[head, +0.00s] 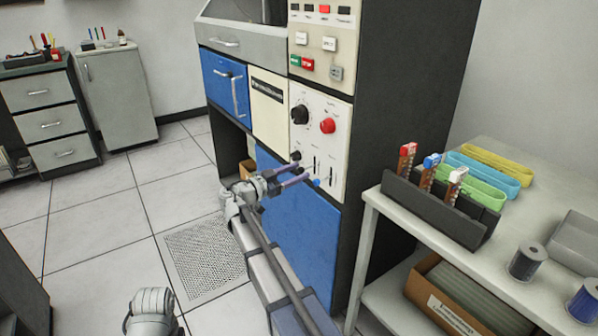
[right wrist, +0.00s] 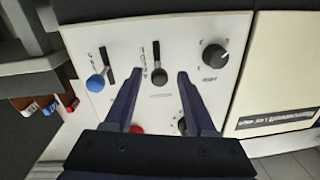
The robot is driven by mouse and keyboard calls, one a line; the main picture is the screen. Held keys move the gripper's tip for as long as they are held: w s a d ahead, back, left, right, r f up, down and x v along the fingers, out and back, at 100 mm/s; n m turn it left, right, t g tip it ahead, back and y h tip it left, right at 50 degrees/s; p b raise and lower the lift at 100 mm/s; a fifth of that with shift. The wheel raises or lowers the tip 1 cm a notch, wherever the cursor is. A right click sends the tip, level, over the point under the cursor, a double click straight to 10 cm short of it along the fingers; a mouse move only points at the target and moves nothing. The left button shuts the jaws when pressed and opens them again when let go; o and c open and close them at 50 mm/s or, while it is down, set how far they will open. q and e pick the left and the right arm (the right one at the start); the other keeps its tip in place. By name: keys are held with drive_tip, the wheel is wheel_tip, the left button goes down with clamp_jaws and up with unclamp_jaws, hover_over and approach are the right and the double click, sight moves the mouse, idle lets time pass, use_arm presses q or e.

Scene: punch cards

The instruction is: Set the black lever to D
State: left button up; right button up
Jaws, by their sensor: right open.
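The black lever (right wrist: 158,75) has a round black knob and sits in a vertical slot on a white control panel (right wrist: 197,25). In the right wrist view its knob is near the lower end of the slot; the small letters beside the slot are too blurred to read. My right gripper (right wrist: 159,74) is open, with one finger on each side of the black lever; contact does not show. In the head view my right gripper (head: 302,172) is in front of the panel's lower part, where the lever is hard to make out. My left gripper does not show clearly.
A blue-knobbed lever (right wrist: 96,83) is beside the black one. A small black knob (right wrist: 215,55), a red knob (head: 327,125) and a large black knob (head: 299,114) are on the same panel. A table (head: 370,210) with a card rack (head: 430,210) stands to the right.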

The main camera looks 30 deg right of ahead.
drive_tip(key=shift+w+d, duration=0.1)
drive_tip(key=shift+d, duration=0.65)
drive_tip(key=shift+c, duration=0.3)
clamp_jaws()
idle(0.6)
